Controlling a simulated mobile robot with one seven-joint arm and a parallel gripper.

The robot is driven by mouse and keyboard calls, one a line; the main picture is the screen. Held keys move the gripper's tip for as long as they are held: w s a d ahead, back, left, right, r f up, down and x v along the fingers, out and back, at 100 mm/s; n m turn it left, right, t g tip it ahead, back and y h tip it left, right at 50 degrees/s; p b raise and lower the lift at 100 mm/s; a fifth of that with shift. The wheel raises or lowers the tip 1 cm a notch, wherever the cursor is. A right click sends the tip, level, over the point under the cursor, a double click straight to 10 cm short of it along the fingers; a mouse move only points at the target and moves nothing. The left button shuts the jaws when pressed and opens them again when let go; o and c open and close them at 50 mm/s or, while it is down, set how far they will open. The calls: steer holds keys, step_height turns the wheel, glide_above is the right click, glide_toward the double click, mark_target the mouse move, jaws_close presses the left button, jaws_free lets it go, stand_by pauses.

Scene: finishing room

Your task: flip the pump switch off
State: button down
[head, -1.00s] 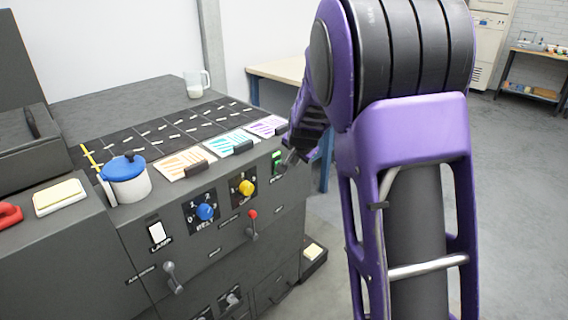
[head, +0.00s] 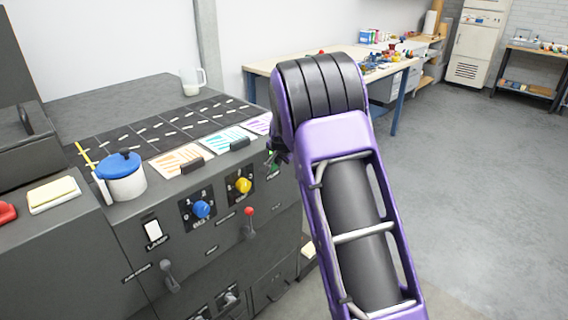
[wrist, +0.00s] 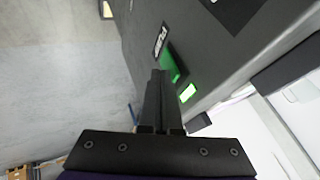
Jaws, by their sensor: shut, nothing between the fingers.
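The pump switch (wrist: 173,66) is a green rocker on the dark machine front, beside a small white-lettered label (wrist: 160,40). A lit green patch (wrist: 187,93) shows close to it. My gripper (wrist: 158,74) is shut and empty, with its fingertips right beside the green rocker; whether they touch it I cannot tell. In the head view my gripper (head: 277,156) is at the right end of the panel, mostly hidden behind my arm. Only a sliver of green (head: 274,165) shows there.
The panel also has a yellow knob (head: 243,185), a blue knob (head: 202,209), a white lamp switch (head: 153,230) and a red-tipped lever (head: 249,222). A blue-lidded pot (head: 122,181) and a glass jug (head: 191,81) stand on top. Floor to the right is clear.

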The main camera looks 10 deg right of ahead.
steer(key=shift+r, duration=0.1)
steer(key=shift+w+a+p, duration=0.2)
steer(key=shift+w+p, duration=0.05)
steer(key=shift+p, duration=0.75)
steer(key=shift+r, duration=0.15)
steer(key=shift+r+p, duration=0.5)
steer(key=shift+r, duration=0.2)
steer(key=shift+d+g, duration=0.1)
steer(key=shift+g, duration=0.2)
